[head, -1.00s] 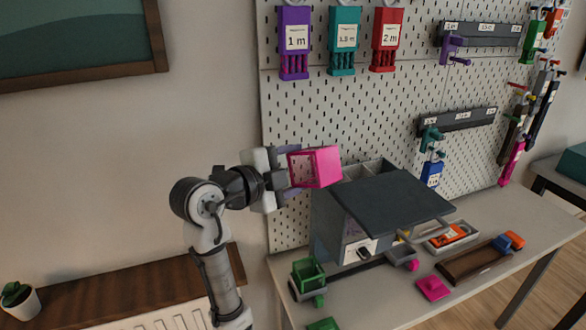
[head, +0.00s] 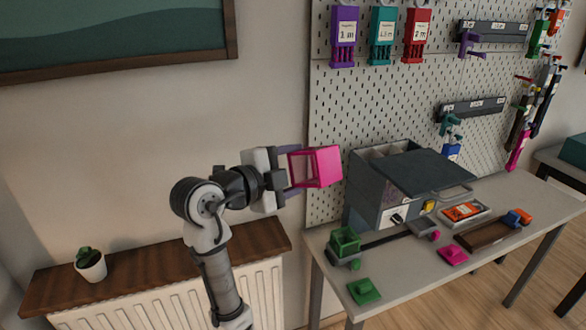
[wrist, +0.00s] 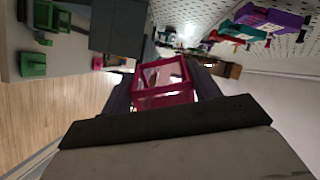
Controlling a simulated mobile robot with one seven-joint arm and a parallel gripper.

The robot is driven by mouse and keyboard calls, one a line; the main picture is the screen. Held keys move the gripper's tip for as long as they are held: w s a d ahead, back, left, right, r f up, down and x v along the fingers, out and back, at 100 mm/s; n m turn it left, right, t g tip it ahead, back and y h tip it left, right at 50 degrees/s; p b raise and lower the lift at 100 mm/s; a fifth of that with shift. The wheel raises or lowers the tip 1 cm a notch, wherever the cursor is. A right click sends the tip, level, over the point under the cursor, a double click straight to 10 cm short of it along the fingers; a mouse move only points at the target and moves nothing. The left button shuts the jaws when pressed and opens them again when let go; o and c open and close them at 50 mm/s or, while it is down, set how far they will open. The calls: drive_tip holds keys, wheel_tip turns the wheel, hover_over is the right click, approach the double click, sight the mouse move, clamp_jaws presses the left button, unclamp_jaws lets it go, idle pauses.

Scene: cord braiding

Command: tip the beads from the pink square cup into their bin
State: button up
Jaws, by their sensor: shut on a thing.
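The pink square cup (head: 326,166) is held in my gripper (head: 300,170), whose fingers lie along two sides of it. The cup lies on its side in the head view, with an open framed face toward my wrist and a solid face to the right. It also shows between the fingers in the wrist view (wrist: 165,100). No beads can be made out in it. A grey box (head: 368,208) with open compartments at its back left and a dark lid (head: 425,172) stands on the bench. The cup appears up and left of this box, apart from it. Which compartment is the beads' bin cannot be told.
On the bench (head: 405,285) are a green cup (head: 345,241), a green lid piece (head: 363,290), a pink piece (head: 453,254) and a brown tray (head: 480,236). A pegboard (head: 385,105) with hanging tools stands behind. A radiator shelf with a plant (head: 90,264) is at left.

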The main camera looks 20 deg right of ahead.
drive_tip(key=w+a+f+n+t+y+b, duration=0.1)
drive_tip(key=a+f, duration=0.5)
drive_tip(key=f, duration=0.9)
drive_tip(key=a+f+n+t+y+b, duration=0.1)
drive_tip(key=a+f+n+t+y, duration=0.3)
drive_tip(key=f, duration=1.2)
drive_tip(key=w+a+f+n+t+y+b, duration=0.1)
drive_tip(key=a+f+n+t+y+b, duration=0.1)
drive_tip(key=a+f, duration=0.7)
wheel_tip(320, 180, down, 6)
drive_tip(key=n+t+y, duration=0.1)
drive_tip(key=n+y, duration=0.1)
drive_tip(key=shift+w+a+f+y, duration=0.2)
drive_tip(key=shift+w+y, duration=0.1)
drive_tip(key=shift+w, duration=0.05)
